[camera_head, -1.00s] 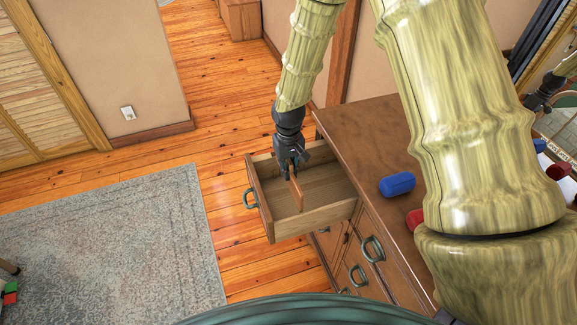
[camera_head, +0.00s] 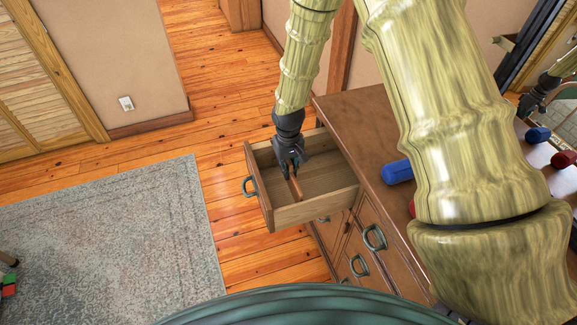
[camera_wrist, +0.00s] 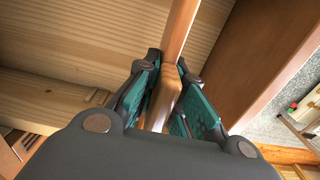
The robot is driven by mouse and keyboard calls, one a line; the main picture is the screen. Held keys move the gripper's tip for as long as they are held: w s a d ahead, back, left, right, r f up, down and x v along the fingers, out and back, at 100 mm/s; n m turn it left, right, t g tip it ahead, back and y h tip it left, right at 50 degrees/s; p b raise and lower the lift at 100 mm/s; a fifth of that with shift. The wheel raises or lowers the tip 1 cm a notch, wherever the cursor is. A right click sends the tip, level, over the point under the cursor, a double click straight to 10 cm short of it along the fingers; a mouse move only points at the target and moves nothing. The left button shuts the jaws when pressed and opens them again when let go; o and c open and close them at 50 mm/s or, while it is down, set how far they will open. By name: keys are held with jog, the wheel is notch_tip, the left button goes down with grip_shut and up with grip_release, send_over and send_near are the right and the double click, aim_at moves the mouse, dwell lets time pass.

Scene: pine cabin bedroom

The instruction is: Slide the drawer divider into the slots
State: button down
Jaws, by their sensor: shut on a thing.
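The drawer divider (camera_head: 295,188) is a thin reddish-brown wooden board. My gripper (camera_head: 291,170) is shut on it, and the divider is inside the open drawer (camera_head: 325,181) of the brown dresser. In the wrist view the divider (camera_wrist: 178,35) runs up from between the teal finger pads of my gripper (camera_wrist: 170,95). The drawer's wooden wall and floor (camera_wrist: 80,40) lie around it.
The dresser top (camera_head: 365,125) carries a blue cylinder (camera_head: 397,171) and a red object partly behind my arm. The drawer has a teal handle (camera_head: 249,187). A grey rug (camera_head: 110,240) lies on the wooden floor at left. A wall stands behind the dresser.

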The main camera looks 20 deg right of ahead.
jog(key=shift+f+b, duration=0.9)
jog(key=shift+f, duration=1.25)
jog(key=c, duration=1.4)
grip_release()
jog(key=shift+c, duration=0.2)
notch_tip(320, 180, up, 12)
jog(key=shift+s+f, duration=0.1)
